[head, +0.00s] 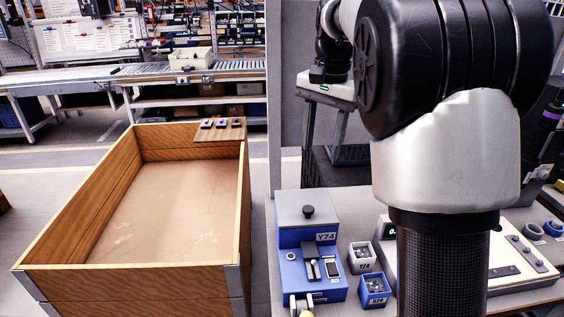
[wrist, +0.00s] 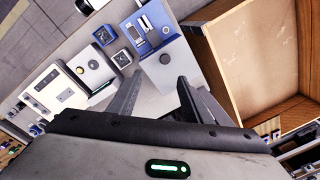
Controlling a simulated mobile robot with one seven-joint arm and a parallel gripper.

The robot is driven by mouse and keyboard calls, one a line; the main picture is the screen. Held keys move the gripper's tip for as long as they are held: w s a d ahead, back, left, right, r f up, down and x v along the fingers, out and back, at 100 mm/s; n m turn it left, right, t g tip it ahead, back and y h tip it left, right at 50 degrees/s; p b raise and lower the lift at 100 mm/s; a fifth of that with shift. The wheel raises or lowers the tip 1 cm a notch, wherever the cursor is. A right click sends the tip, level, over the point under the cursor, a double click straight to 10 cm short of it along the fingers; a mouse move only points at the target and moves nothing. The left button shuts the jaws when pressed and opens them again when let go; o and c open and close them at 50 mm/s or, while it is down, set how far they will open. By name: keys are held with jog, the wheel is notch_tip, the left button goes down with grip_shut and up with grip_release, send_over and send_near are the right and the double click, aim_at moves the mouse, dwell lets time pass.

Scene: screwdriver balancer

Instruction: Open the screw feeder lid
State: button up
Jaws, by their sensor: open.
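A blue screw feeder (head: 325,289) labelled Y74 stands at the left end of the bench. Its grey lid (head: 291,205) lies shut on top, with a black round knob (head: 308,211). In the wrist view, the lid (wrist: 176,77) and its knob (wrist: 165,59) show just beyond my fingertips. My gripper (wrist: 160,77) is open and empty, its two fingers apart, with the knob framed beyond the gap. I cannot tell how high it is above the lid. In the head view my arm hides the gripper.
Two small screw bins, one grey (head: 362,257) and one blue (head: 375,290), stand right of the feeder. A second grey-topped unit with a knob (wrist: 93,65) shows in the wrist view. A large wooden crate (head: 130,281) is to the left.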

aim_at(308, 208)
jog(key=shift+m+g, duration=0.3)
jog(key=shift+m, duration=0.2)
jog(key=w+f+b, duration=0.1)
jog(key=f, duration=0.5)
jog(key=w+a+f+b, duration=0.1)
jog(key=f, duration=0.6)
jog(key=w+f+b, duration=0.1)
jog(key=f, duration=0.6)
jog(key=shift+w+a+f, duration=0.2)
jog(key=shift+w+f, duration=0.05)
grip_shut()
